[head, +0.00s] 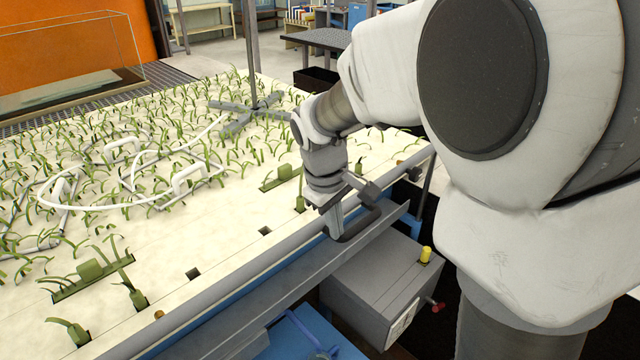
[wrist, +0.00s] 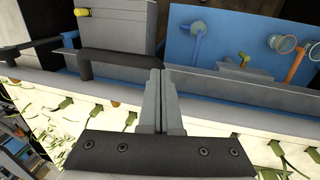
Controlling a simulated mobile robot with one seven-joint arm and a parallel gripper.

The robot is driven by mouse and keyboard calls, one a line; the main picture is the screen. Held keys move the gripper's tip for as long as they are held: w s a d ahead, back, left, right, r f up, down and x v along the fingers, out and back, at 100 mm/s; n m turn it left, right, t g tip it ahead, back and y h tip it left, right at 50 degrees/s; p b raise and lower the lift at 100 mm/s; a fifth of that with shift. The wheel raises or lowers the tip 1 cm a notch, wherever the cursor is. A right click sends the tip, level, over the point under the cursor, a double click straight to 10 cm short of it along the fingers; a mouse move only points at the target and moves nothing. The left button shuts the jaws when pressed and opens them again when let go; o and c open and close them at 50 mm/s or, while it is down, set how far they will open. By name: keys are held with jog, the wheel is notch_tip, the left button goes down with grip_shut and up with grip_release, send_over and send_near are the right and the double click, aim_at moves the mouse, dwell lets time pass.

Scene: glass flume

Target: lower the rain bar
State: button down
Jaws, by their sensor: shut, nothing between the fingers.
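A long grey pipe (head: 240,265) runs along the near edge of the pale planted bed; I cannot tell whether it is the rain bar. A dark loop-shaped handle (head: 366,222) sits by the ledge in front of it. It also shows in the wrist view (wrist: 118,55), just left of my fingers. My gripper (head: 334,230) is shut and empty, pointing down at the ledge beside this handle. In the wrist view my gripper (wrist: 158,75) has its fingers together. I cannot tell whether they touch the handle.
A grey box (head: 375,285) with a yellow knob (head: 425,254) and a red knob (head: 437,306) hangs below the ledge. The bed (head: 225,225) holds green plants, white hoses and a standing post (head: 252,50). A blue panel (wrist: 225,40) with pipes shows in the wrist view.

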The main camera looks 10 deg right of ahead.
notch_tip(320, 180, down, 26)
jog(key=b, duration=1.6)
jog(key=shift+s+f, duration=0.15)
jog(key=shift+f, duration=0.05)
jog(key=shift+s+f, duration=0.1)
jog(key=shift+f, duration=0.05)
notch_tip(320, 180, up, 14)
jog(key=s+a+p, duration=0.1)
jog(key=a+p, duration=0.1)
jog(key=p, duration=0.3)
jog(key=s+d+r+m+t+y+p, duration=0.1)
jog(key=s+d+r+m+t, duration=0.1)
jog(key=s+r, duration=0.4)
jog(key=s+d+r+m+t+p, duration=0.2)
jog(key=s+r+m, duration=0.3)
jog(key=s, duration=0.6)
notch_tip(320, 180, up, 2)
jog(key=shift+s+d+r+y, duration=0.15)
jog(key=shift+s+d+y, duration=0.25)
jog(key=shift+d, duration=0.5)
jog(key=shift+a, duration=0.15)
